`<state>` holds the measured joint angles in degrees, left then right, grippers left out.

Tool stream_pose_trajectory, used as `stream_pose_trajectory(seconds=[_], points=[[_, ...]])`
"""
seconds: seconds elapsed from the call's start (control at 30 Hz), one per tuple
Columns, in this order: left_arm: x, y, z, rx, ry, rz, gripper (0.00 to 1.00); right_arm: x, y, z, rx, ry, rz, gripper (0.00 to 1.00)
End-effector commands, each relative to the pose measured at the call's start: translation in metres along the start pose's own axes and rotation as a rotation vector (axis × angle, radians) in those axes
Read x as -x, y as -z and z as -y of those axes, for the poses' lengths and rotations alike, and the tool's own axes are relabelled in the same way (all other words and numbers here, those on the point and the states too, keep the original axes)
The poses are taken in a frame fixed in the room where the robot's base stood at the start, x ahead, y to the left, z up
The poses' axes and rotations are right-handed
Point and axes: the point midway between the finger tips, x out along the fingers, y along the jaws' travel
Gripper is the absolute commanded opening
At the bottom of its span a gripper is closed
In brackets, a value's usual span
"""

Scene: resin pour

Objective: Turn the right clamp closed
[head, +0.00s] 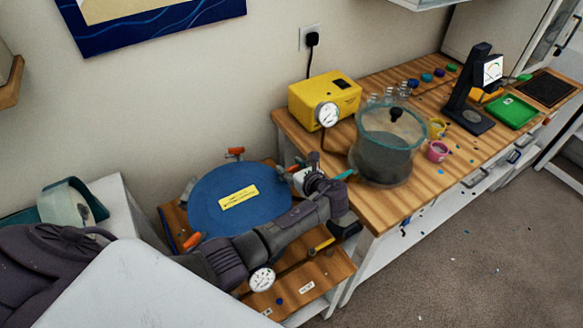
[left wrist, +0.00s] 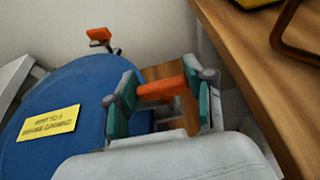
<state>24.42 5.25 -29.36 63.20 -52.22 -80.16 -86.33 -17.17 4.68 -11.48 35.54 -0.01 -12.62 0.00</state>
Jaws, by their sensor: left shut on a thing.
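A round blue lid (head: 215,205) with a yellow label (head: 238,197) lies on the lower wooden shelf. The right clamp (left wrist: 160,90) has an orange handle and sits at the lid's right edge. My left gripper (head: 318,177) reaches over the front of the lid to that edge. In the left wrist view its teal-padded fingers (left wrist: 163,103) are shut on the orange handle from both sides. A back clamp (head: 235,153) and a front-left clamp (head: 192,241) also have orange handles. The right clamp's base is partly hidden. My right gripper is not in view.
The wooden bench (head: 380,210) rises right of the lid. A clear vacuum chamber (head: 388,145) and a yellow pump (head: 322,97) stand on it. Pink (head: 438,151) and yellow cups (head: 436,128) are beside the chamber. A gauge (head: 262,279) sits in front of the lid.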

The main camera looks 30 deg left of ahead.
Motion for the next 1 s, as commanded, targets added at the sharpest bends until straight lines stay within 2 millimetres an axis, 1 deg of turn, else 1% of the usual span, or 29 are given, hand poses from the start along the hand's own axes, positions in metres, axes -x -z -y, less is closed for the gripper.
stream_pose_trajectory(seconds=[0.53,0.57,0.7,0.73,1.0], points=[[-0.0005,-0.0001,-0.0003,0.012,-0.027,-0.001,0.18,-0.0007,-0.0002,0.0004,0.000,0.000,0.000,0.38],[-0.0005,-0.0001,-0.0003,0.012,-0.027,-0.001,0.55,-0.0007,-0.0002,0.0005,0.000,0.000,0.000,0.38],[-0.0005,0.0000,-0.0003,0.012,-0.027,-0.001,0.78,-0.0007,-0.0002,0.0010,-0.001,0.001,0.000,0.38],[-0.0004,0.0000,-0.0003,0.011,-0.026,-0.001,0.79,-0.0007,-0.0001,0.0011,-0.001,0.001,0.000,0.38],[0.0001,0.0001,-0.0002,0.011,-0.026,-0.001,0.79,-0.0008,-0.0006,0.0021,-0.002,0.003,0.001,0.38]])
